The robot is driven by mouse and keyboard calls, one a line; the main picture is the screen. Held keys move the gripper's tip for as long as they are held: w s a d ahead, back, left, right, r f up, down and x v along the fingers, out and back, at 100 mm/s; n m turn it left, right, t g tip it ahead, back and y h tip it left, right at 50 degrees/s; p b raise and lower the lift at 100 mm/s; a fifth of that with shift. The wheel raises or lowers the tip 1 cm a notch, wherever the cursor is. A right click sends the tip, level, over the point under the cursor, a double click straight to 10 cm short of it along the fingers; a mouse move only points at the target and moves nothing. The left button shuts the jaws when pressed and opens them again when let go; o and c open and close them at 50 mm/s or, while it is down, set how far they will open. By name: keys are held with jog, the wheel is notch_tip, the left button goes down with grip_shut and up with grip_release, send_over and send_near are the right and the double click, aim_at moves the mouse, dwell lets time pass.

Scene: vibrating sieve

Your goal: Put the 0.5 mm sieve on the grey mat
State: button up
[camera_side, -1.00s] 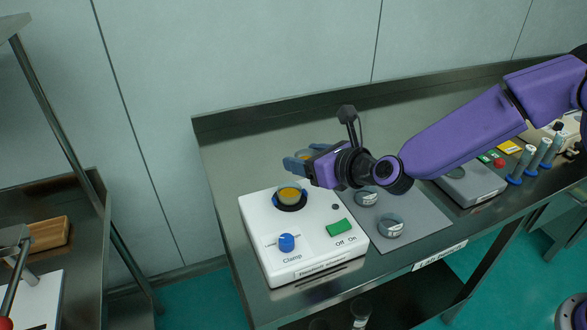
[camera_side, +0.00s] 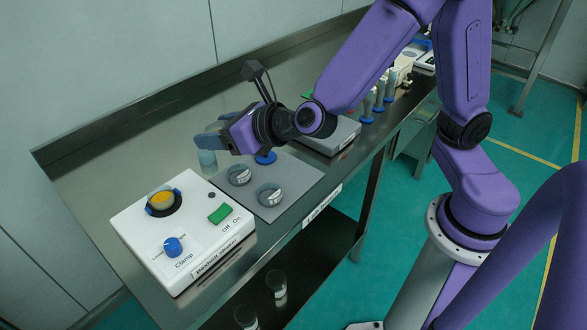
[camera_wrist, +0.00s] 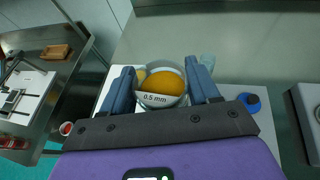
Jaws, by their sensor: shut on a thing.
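The 0.5 mm sieve (camera_wrist: 161,86), a clear round cup holding orange powder, is between the fingers of my gripper (camera_wrist: 161,88) in the wrist view. Its label faces the wrist camera. My gripper also shows in the side view (camera_side: 220,133), raised above the bench behind the shaker and mat; the sieve cannot be made out there. The grey mat (camera_side: 297,176) lies right of the shaker. Two grey round sieves, a left one (camera_side: 239,175) and a right one (camera_side: 270,195), stand on it, with a blue round piece (camera_side: 266,157) near its back edge.
The white shaker (camera_side: 205,250) holds a cup of yellow-orange material (camera_side: 161,200) on its dark seat, with a blue clamp knob (camera_side: 173,246) and green switch (camera_side: 220,213). A pale clear vessel (camera_side: 207,160) stands behind. A grey device (camera_side: 335,137) stands right of the mat.

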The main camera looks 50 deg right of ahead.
jog(key=w+d+f+m+h, duration=0.1)
jog(key=d+m+h, duration=0.55)
jog(key=d, duration=1.45)
jog(key=s+a+r+n+y, duration=0.1)
jog(key=a+n+y, duration=0.6)
jog(key=a, duration=1.7)
jog(key=shift+s+a+r+y, duration=0.15)
jog(key=shift+s+a+y, duration=0.2)
jog(key=shift+s, duration=0.35)
jog(key=shift+n, duration=0.25)
